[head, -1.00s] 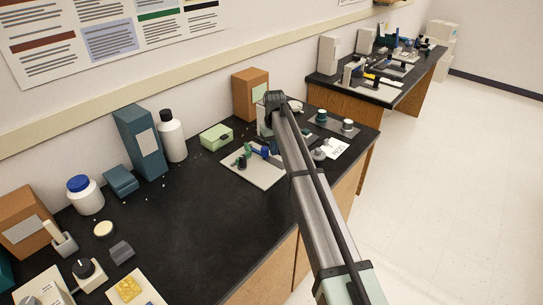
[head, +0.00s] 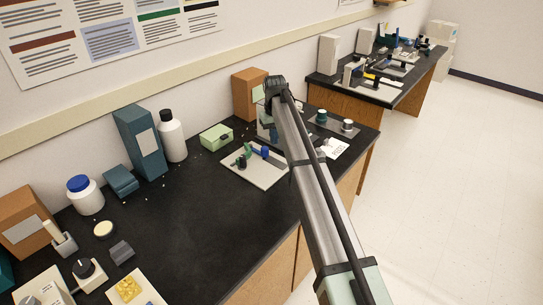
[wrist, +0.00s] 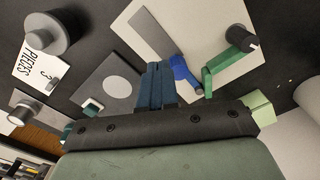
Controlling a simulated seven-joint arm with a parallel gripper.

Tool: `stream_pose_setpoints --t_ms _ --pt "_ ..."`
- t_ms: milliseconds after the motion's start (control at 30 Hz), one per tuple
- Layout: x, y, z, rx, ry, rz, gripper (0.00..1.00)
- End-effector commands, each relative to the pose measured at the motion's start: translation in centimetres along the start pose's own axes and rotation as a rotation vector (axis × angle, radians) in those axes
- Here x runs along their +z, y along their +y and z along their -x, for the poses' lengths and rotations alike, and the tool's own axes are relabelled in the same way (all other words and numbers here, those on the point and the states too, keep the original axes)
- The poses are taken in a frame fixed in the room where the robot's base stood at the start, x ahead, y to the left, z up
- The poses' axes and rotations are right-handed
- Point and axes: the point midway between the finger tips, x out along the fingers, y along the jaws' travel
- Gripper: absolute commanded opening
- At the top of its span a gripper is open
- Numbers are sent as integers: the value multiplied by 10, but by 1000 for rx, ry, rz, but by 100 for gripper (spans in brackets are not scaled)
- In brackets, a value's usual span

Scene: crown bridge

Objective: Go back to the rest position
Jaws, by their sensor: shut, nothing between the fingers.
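My gripper shows in the wrist view, with its blue fingers (wrist: 155,86) together and nothing between them. They point toward the bench, over the edge of a pale board (wrist: 203,22). A blue piece (wrist: 183,72) and a bent green piece (wrist: 228,64) lie on that board, just right of the fingertips in the picture, and appear apart from them. In the head view my arm crosses the bench's far right part and hides the fingers; the pale board (head: 262,176) lies left of the arm.
A grey plate with a light disc (wrist: 112,84), grey cylinders (wrist: 52,32) and a "PIECES" card (wrist: 33,68) lie near my gripper. A green box (head: 216,137), white bottle (head: 172,138) and teal box (head: 138,142) stand along the wall. The bench's middle (head: 195,225) is clear.

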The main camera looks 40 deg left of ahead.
Motion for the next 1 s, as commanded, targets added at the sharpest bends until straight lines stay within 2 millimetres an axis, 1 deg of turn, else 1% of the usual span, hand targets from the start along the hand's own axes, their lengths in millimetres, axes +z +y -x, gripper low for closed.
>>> stream_pose_setpoints --t_ms 367,467,567,667,700,767,800,867,900,967,1000 --pt "0 1 0 0 1 -1 0" --pt "0 11 0 5 7 -15 0" --pt "2 43 1 20 28 -57 0" --pt "6 94 3 47 61 -127 0" --pt "9 118 4 60 77 -159 0" --pt "15 156 5 81 101 -208 0" --pt "20 180 6 95 117 -242 0" --pt "29 216 6 115 138 -289 0" --pt "38 240 3 128 148 -320 0" --pt "56 270 -9 143 156 -365 0" --pt "70 286 -24 147 152 -389 0"
